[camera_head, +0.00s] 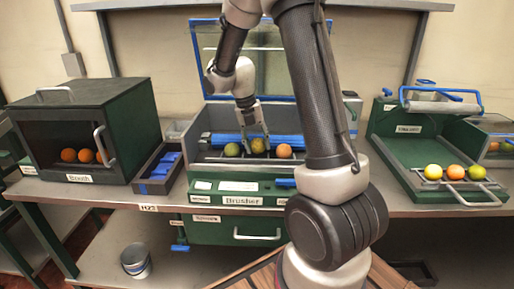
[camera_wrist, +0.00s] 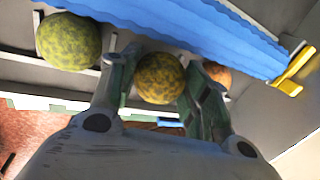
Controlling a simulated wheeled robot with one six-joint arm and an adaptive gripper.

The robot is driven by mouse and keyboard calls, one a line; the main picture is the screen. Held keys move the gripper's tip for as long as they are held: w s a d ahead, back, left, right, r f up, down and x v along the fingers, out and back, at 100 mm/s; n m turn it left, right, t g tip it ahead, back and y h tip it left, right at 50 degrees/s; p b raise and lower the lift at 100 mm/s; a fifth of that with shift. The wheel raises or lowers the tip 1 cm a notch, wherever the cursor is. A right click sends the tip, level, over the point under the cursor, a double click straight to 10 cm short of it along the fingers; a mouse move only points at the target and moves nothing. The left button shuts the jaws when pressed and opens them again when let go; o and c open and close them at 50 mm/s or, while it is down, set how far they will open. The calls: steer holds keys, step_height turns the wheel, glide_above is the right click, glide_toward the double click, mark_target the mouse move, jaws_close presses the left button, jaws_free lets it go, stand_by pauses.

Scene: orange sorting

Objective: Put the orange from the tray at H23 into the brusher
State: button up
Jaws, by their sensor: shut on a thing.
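My gripper (camera_head: 256,138) reaches down into the open brusher (camera_head: 240,201). In the wrist view my gripper (camera_wrist: 161,68) is shut on a mottled yellow-green orange (camera_wrist: 159,80), one finger on each side. In the head view this orange (camera_head: 258,146) is between two other fruits in the brusher. A greener fruit (camera_head: 232,150) is on its left and a plain orange one (camera_head: 284,151) on its right. The small dark tray (camera_head: 156,168) with blue dividers, above the H23 label (camera_head: 148,208), shows no fruit. Whether the held orange touches the brusher's bed is unclear.
Left of the tray stands the booth (camera_head: 83,130) with several oranges inside. At the right, a green machine (camera_head: 425,155) holds three fruits at its front. The brusher's raised clear lid (camera_head: 262,70) stands behind my gripper. Blue brush rollers (camera_wrist: 190,30) lie close to it.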

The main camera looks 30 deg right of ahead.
steer(key=shift+x, duration=0.85)
steer(key=shift+w+f, duration=0.2)
steer(key=shift+w, duration=0.05)
steer(key=shift+f, duration=0.1)
steer(key=o, duration=1.1)
steer(key=v, duration=0.7)
steer(key=shift+a+r, duration=0.15)
steer(key=shift+r, duration=0.15)
